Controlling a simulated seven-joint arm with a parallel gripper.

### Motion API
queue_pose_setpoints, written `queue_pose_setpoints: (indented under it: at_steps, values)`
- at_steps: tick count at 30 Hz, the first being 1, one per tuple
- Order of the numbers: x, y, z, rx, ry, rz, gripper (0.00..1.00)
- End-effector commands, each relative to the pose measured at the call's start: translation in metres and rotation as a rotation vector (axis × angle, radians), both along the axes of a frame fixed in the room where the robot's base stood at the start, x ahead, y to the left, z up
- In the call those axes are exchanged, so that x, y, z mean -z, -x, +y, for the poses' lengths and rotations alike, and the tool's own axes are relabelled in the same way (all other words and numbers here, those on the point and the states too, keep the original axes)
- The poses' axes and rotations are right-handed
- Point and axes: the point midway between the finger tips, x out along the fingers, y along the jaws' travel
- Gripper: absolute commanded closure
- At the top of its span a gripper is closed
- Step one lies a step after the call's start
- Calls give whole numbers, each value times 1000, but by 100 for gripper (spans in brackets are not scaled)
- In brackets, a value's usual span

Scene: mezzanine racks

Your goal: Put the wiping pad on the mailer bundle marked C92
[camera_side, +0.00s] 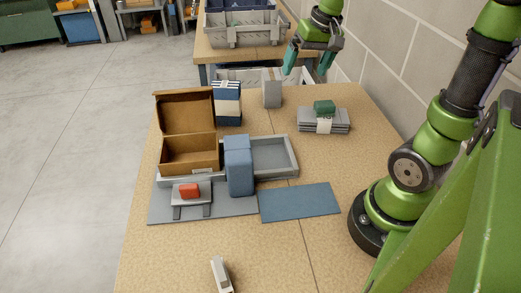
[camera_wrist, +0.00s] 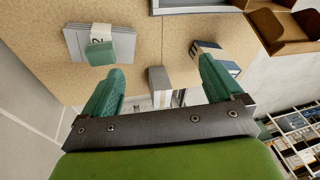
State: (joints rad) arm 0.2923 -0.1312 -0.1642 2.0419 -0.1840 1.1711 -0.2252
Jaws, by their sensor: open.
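A small green block (camera_side: 324,106), which looks like the wiping pad, rests on top of a flat grey mailer bundle (camera_side: 340,121) at the right of the table. The bundle has a white band whose marking is partly covered; a "2" shows in the wrist view. There the green block (camera_wrist: 100,54) overlaps the band on the grey bundle (camera_wrist: 124,42). My gripper (camera_side: 307,66) is open and empty, raised beyond the bundle near the table's far end, apart from the block. In the wrist view, its two green fingers (camera_wrist: 160,82) are spread wide with nothing between them.
A grey block (camera_side: 272,94) and a blue-and-white banded stack (camera_side: 228,105) stand at the back. An open cardboard box (camera_side: 186,112), tall blue block (camera_side: 239,166), grey tray (camera_side: 291,150) and red block on a stand (camera_side: 190,190) fill the left. A blue mat (camera_side: 300,202) lies flat in front.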

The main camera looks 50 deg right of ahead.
Motion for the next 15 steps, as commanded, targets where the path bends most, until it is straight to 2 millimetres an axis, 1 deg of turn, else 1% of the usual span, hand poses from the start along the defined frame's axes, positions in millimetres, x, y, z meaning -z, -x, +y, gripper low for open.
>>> queue_pose_setpoints:
  at_steps: [1, 3, 6, 9, 10, 12, 15]
  values:
    - [-10, 8, 33, -51, -2, -67, 7]
    - [-18, 20, 70, -105, -7, -147, 7]
    - [-22, 40, 112, -168, -18, -242, 7]
    - [-22, 58, 139, -213, -28, -314, 7]
    - [-21, 62, 144, -224, -31, -330, 7]
    - [-20, 69, 154, -240, -36, -358, 7]
    - [-19, 75, 160, -251, -39, -379, 7]
